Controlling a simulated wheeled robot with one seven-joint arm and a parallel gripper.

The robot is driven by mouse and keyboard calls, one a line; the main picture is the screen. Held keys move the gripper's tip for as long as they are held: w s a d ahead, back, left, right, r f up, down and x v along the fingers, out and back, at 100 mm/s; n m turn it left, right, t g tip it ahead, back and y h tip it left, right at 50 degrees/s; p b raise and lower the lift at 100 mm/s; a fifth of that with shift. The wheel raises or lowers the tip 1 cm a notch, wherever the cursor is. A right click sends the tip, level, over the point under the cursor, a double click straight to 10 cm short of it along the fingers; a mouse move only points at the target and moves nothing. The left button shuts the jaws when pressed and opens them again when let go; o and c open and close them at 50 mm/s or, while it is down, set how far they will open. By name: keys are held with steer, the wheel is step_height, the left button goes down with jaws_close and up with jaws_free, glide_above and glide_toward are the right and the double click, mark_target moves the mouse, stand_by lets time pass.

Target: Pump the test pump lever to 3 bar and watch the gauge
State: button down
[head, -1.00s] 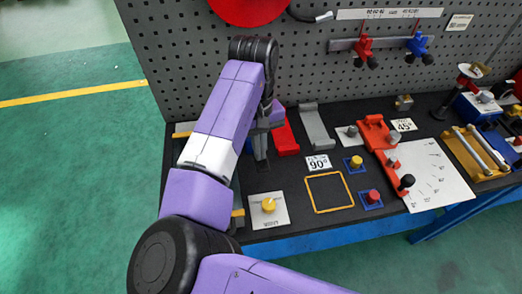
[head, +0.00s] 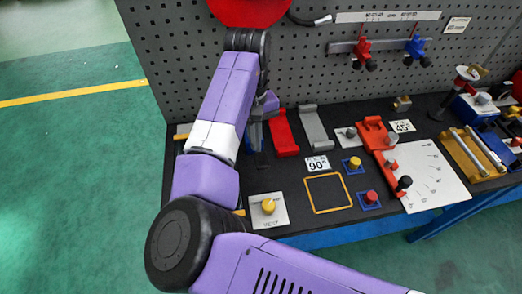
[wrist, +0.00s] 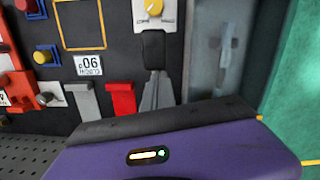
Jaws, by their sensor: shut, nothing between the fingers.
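My gripper (head: 257,148) is shut and empty over the left part of the dark bench, left of the red holder. In the wrist view its grey fingers (wrist: 155,78) are together, beside a small black piece near the yellow knob (wrist: 153,8). A blue-grey unit (wrist: 205,50) with a handle-like part lies right of the fingers there; in the head view my arm mostly covers that spot. I cannot tell whether it is the test pump. No pump lever or gauge reading can be clearly made out in either view.
The red holder (head: 283,133) and grey holder (head: 314,127) are close by. The yellow knob's white plate (head: 275,220) is in front, with a yellow-outlined square (head: 328,209) to its right. A pegboard (head: 300,60) rises behind. Open green floor (head: 70,180) lies left.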

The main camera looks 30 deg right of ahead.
step_height(320, 180, up, 8)
steer(key=shift+w+f+b, duration=0.2)
steer(key=shift+w+b, duration=0.15)
stand_by(0.9)
